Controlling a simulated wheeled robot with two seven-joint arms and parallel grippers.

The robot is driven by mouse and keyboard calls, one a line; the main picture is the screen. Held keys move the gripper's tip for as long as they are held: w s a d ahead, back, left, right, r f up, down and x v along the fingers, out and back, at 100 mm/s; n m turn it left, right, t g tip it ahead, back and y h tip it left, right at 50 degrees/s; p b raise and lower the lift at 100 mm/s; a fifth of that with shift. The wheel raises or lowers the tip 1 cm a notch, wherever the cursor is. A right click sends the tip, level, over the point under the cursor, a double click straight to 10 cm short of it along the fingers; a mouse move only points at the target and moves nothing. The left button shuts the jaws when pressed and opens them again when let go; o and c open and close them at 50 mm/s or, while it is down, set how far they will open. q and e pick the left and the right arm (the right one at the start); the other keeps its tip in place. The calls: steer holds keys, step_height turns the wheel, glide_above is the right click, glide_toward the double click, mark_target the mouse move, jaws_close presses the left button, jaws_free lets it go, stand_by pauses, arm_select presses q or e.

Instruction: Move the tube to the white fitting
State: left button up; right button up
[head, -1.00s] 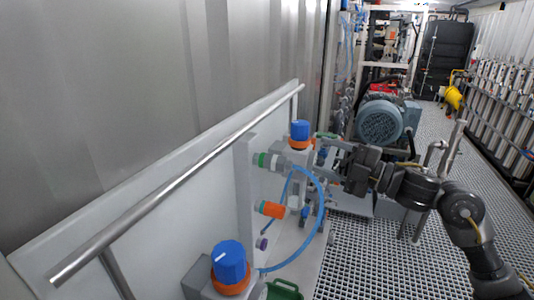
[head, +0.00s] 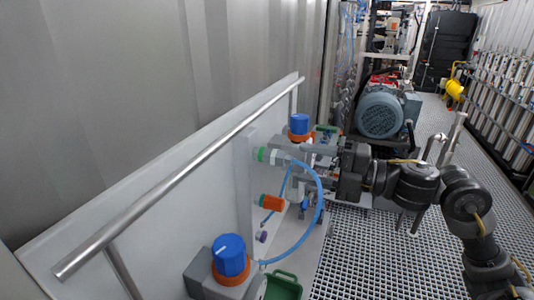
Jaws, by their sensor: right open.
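The light blue tube (head: 321,205) arcs from beside the white fitting down to the area by the near blue-capped valve. Another thin stretch of it runs down toward the orange fitting (head: 271,202). The white fitting (head: 276,157), with a green ring, sticks out of the pale panel. My right gripper (head: 283,153) is open, its fingers pointing left at the white fitting and the top of the tube. I cannot tell whether they touch either. The fingers partly hide the tube's upper end. My left gripper is not in view.
A far valve with a blue cap (head: 299,124) stands just above my right fingers. A near blue-capped valve (head: 230,254) and a green container (head: 284,287) are at the bottom. A metal handrail (head: 180,176) runs along the panel. Grating floor (head: 375,255) lies open at right.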

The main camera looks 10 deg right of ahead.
mark_target(282, 159)
steer(key=shift+x, duration=3.5)
jaws_close()
steer(key=shift+s+d, duration=0.1)
steer(key=shift+d, duration=0.1)
steer(key=shift+v, duration=1.1)
steer(key=shift+v, duration=1.75)
